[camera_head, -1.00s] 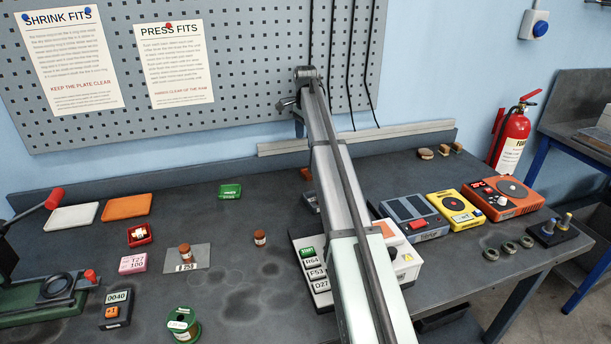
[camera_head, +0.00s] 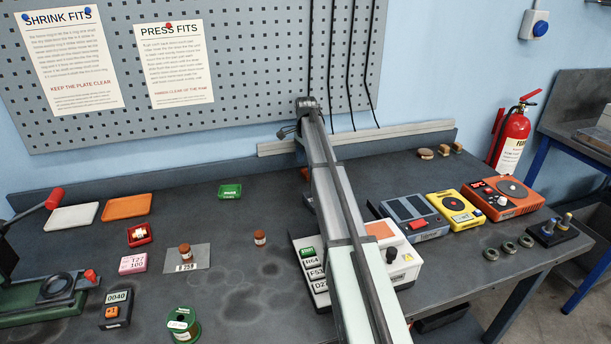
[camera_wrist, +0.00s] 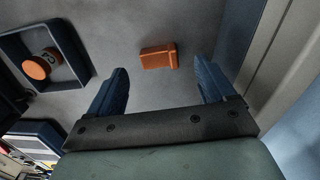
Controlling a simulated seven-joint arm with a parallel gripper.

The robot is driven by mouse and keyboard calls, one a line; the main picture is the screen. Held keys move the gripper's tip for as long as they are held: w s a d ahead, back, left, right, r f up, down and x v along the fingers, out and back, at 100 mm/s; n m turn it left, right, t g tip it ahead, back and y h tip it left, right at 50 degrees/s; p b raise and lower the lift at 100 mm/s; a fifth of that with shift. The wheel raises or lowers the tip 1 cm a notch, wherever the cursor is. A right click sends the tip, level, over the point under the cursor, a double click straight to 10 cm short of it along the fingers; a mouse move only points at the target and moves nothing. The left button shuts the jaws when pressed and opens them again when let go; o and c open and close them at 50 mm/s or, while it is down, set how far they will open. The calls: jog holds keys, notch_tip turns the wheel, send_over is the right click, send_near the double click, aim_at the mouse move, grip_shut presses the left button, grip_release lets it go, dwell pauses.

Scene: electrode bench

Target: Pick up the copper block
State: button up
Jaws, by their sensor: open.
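The copper block (camera_wrist: 158,57) is a small orange-brown block lying on the grey bench top, in the wrist view. It lies beyond my fingertips, roughly centred between them, touching neither. In the head view a small orange-brown patch (camera_head: 304,172) beside my arm looks like the same block, partly hidden. My gripper (camera_wrist: 160,80) has its two dark blue fingers spread wide, with nothing between them. In the head view the fingers are mostly hidden behind my wrist.
A dark tray (camera_wrist: 88,76) with an orange-topped round piece (camera_wrist: 36,68) lies left of the block in the wrist view. A pale rail (camera_head: 275,147) runs along the back of the bench. A white keypad unit (camera_head: 402,272) sits under my arm.

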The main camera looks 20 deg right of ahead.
aim_at(306, 172)
jog(key=shift+f, duration=1.95)
jog(key=shift+c, duration=0.4)
jog(key=c, duration=1.3)
